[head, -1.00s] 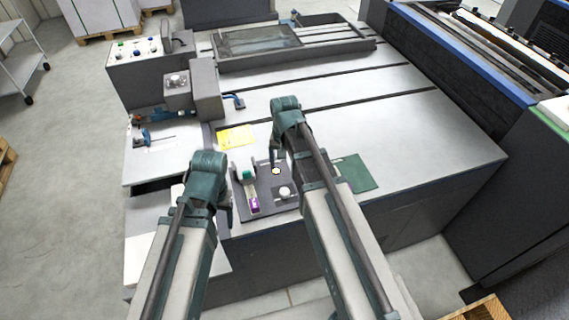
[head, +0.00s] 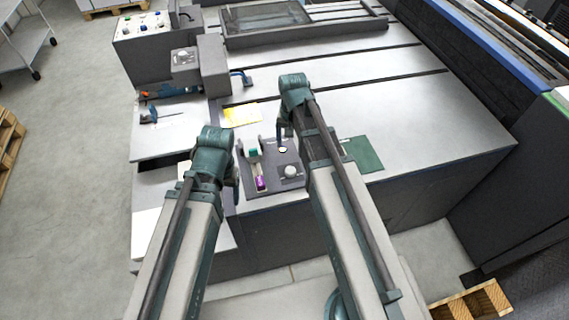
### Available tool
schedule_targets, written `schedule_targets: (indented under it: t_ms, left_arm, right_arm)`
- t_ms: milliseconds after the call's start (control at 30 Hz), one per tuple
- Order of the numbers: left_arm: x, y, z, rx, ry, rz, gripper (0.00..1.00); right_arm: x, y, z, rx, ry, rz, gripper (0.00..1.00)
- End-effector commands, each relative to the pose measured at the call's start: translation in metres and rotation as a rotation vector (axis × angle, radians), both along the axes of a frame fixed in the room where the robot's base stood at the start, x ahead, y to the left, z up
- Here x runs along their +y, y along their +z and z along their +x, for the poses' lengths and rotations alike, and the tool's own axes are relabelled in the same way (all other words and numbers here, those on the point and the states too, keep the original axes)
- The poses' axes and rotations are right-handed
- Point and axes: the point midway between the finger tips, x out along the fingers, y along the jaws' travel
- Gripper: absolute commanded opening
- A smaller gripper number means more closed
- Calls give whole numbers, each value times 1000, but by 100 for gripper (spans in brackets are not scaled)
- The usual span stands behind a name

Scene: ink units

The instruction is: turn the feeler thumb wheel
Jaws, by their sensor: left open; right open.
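A dark control panel (head: 268,181) lies on the front of the grey machine table. It carries a slotted part with a green top (head: 252,153) and a purple lower end (head: 261,183), a pale round knob (head: 291,172) and a small white disc (head: 283,150). I cannot tell which of these is the feeler thumb wheel. My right gripper (head: 281,146) points down just over the white disc; its fingers are small and contact is unclear. My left gripper (head: 236,199) hangs by the panel's left edge, partly hidden by its own arm. Both are open, with nothing seen in them.
A yellow label (head: 241,115) lies behind the panel and a green mat (head: 362,155) to its right. A grey block (head: 200,65) with a knob and blue lever stands at the back left. The table top to the right is clear. A wooden pallet (head: 472,306) lies at lower right.

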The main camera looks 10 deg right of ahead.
Motion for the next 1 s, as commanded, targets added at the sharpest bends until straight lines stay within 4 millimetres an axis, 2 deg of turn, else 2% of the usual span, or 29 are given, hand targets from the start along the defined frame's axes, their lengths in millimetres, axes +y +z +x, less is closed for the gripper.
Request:
schedule_targets:
  t_ms: [167,367,1000]
  left_arm:
    - [0,-9,0,0,0,0,70]
    - [0,-30,0,0,1,0,70]
    - [0,-120,0,0,1,0,70]
  right_arm:
    - [0,-9,0,0,0,0,78]
    - [0,-30,0,0,0,0,78]
    - [0,-120,0,0,0,1,78]
